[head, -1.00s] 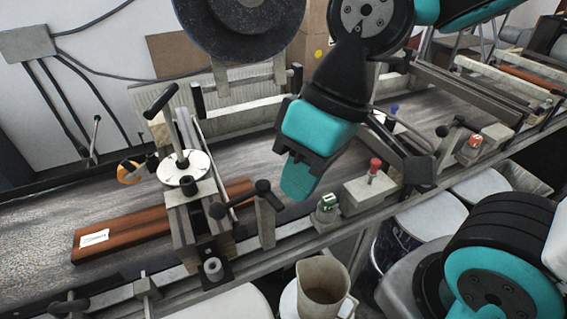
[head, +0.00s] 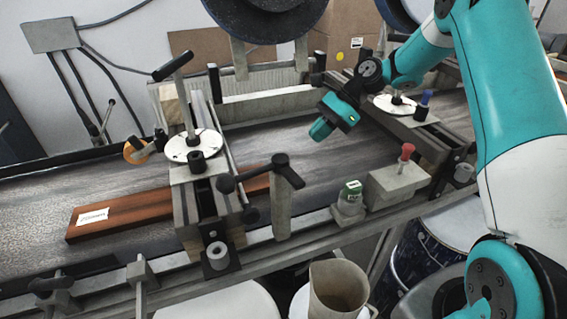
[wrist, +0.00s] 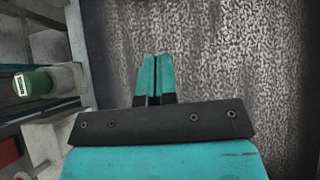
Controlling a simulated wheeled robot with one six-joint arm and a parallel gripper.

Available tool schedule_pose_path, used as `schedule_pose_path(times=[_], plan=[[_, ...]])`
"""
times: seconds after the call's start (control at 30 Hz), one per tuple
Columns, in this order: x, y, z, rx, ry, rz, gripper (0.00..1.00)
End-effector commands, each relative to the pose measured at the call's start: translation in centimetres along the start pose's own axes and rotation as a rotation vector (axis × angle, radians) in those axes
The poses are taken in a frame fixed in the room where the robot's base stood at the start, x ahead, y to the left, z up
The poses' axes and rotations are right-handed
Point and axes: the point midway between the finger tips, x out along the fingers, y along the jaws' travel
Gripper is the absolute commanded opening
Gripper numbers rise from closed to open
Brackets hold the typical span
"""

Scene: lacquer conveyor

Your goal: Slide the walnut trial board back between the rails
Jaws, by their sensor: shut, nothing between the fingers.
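The walnut trial board (head: 150,207), reddish brown with a white label (head: 94,215) near its left end, lies flat on the dark conveyor belt. It passes under the left cross frame, which hides its middle. Its right end (head: 256,184) shows beyond that frame. My gripper (head: 320,130) is over the belt to the right of the board, apart from it. In the wrist view my gripper's teal fingers (wrist: 157,65) are together and empty, with bare grey belt beyond them. The board is not in the wrist view.
The left cross frame (head: 188,215) carries a white disc and upright handle. A black clamp handle (head: 262,176) stands in front of the board's right end. A second cross frame (head: 425,135) is right of my gripper. A green-topped knob (head: 350,192) and red-topped block (head: 400,180) line the near rail.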

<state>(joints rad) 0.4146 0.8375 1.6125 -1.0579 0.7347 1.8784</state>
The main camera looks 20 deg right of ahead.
Motion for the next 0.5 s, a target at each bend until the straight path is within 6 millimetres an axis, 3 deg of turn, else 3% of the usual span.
schedule_pose_path(times=[0.17,0.5], plan=[[2.0,0.0,-0.1,0.012,-0.004,0.004,0.0],[9.1,0.1,0.0,0.01,-0.003,0.005,0.0]])
